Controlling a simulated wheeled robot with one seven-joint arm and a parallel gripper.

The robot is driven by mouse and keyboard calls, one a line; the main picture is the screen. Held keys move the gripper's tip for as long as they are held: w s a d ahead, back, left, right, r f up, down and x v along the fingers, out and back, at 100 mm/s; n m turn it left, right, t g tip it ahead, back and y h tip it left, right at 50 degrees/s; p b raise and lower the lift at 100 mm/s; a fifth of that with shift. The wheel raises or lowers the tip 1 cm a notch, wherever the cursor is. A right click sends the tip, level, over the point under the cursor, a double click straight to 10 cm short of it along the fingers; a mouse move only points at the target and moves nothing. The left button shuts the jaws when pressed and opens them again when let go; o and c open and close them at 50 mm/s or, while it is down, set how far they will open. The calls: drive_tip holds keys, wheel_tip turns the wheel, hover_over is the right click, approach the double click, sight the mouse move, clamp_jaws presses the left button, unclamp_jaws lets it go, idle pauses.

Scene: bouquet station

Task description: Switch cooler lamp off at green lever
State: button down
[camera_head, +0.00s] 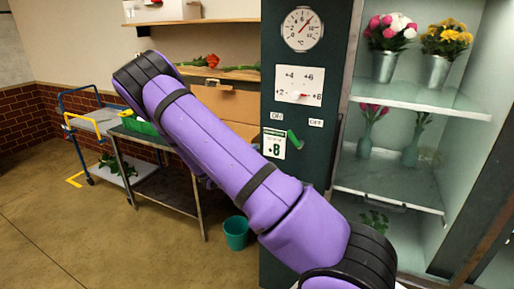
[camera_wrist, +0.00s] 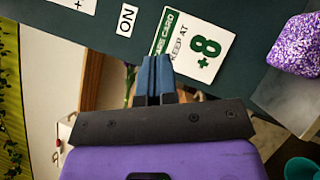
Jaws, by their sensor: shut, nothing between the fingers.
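The green lever (camera_head: 294,140) is on the dark cooler panel (camera_head: 270,82) in the head view, slanting between the ON label (camera_head: 277,117) and the OFF label (camera_head: 316,122), below them. The cooler inside looks bright; the lamp itself is not seen. My gripper (camera_wrist: 157,75) shows in the wrist view, its blue fingers shut and empty, over the lower edge of the "KEEP AT +8" card (camera_wrist: 190,45). The ON label (camera_wrist: 127,20) is up and left of the fingertips. The lever is out of the wrist view. My arm hides my gripper in the head view.
Glass shelves (camera_head: 420,98) with flower vases stand at the right. A dial thermometer (camera_head: 302,28) and a gauge (camera_head: 299,85) sit above the lever. A teal bucket (camera_head: 236,232) stands on the floor by a metal table (camera_head: 150,180). A blue cart (camera_head: 90,130) is at left.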

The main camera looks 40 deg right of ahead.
drive_tip(key=shift+s+d+r, duration=0.65)
drive_tip(key=shift+d, duration=0.9)
drive_tip(key=shift+s+d+r, duration=0.7)
drive_tip(key=shift+d, duration=0.9)
drive_tip(key=shift+s+d+r, duration=0.65)
drive_tip(key=shift+d, duration=0.9)
drive_tip(key=shift+s+d+r+m+y, duration=0.15)
drive_tip(key=shift+r+m+y, duration=0.15)
drive_tip(key=shift+m, duration=0.2)
drive_tip(key=s+d+r+m+t+y, duration=0.1)
drive_tip(key=s+m+y, duration=0.1)
drive_tip(key=s+m, duration=0.1)
drive_tip(key=s+d+r+m+y, duration=0.1)
drive_tip(key=s+m+y, duration=0.1)
drive_tip(key=s+m, duration=0.1)
drive_tip(key=s+d+r+m+t+y, duration=0.1)
drive_tip(key=s+m+y, duration=0.2)
drive_tip(key=m, duration=0.2)
drive_tip(key=shift+d+r+t, duration=0.1)
drive_tip(key=shift+d+t, duration=0.2)
drive_tip(key=shift+s, duration=0.15)
